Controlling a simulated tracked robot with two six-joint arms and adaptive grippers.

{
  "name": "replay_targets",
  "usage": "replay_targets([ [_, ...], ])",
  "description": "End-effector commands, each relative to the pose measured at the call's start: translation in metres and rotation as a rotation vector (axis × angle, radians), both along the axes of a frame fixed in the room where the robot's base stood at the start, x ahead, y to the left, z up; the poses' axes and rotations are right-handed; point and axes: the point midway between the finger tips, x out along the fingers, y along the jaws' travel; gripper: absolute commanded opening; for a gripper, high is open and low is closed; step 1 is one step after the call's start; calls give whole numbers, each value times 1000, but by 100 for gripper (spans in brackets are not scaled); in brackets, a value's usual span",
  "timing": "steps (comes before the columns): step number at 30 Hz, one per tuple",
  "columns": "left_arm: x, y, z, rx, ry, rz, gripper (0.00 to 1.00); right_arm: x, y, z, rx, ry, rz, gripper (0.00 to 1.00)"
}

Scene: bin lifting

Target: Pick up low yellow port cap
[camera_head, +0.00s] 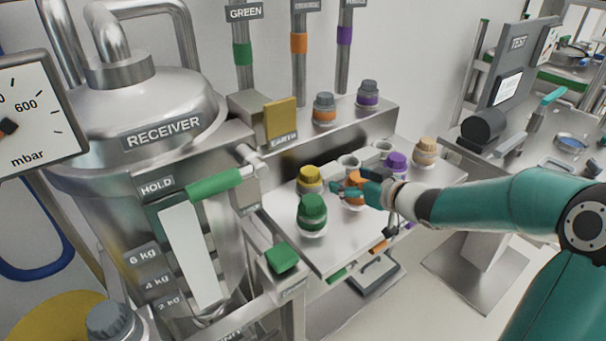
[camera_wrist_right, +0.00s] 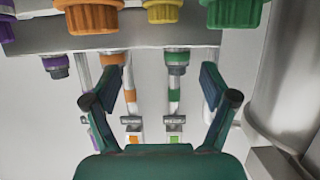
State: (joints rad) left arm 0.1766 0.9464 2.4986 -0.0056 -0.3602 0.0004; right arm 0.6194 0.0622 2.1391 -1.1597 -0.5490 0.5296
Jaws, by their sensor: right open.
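The yellow cap (camera_head: 309,177) sits on a pale round base on the low steel shelf, behind the green cap. It also shows at the top edge of the right wrist view (camera_wrist_right: 162,10), between the orange and green caps, partly cut off. My right gripper (camera_head: 339,189) reaches in from the right, just right of the yellow cap and in front of the orange cap, partly hiding that one. In the right wrist view its two fingers (camera_wrist_right: 160,85) are spread with nothing between them. Contact with any cap cannot be told. My left gripper is not in view.
The green cap (camera_head: 312,208), orange cap (camera_head: 354,187), purple cap (camera_head: 396,161) and tan cap (camera_head: 426,147) crowd the shelf (camera_head: 345,250). Grey-topped orange and purple fittings stand on the upper ledge (camera_head: 285,148). The receiver tank (camera_head: 150,100) and its green handle (camera_head: 214,184) are at left.

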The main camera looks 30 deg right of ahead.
Motion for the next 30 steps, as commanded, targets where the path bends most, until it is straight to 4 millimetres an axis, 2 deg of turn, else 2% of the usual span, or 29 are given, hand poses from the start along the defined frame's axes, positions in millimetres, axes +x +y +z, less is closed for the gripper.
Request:
replay_targets([
  [6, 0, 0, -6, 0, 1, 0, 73, 53, 17, -19, 4, 2, 32, 85],
  [12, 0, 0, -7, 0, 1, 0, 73, 93, 24, -31, 1, 1, 39, 85],
  [16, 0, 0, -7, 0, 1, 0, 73, 108, 26, -36, 3, 1, 39, 85],
  [23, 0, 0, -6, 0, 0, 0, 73, 120, 26, -43, 2, 1, 40, 85],
  [30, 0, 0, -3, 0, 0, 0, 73, 148, 24, -61, 2, 0, 41, 85],
])
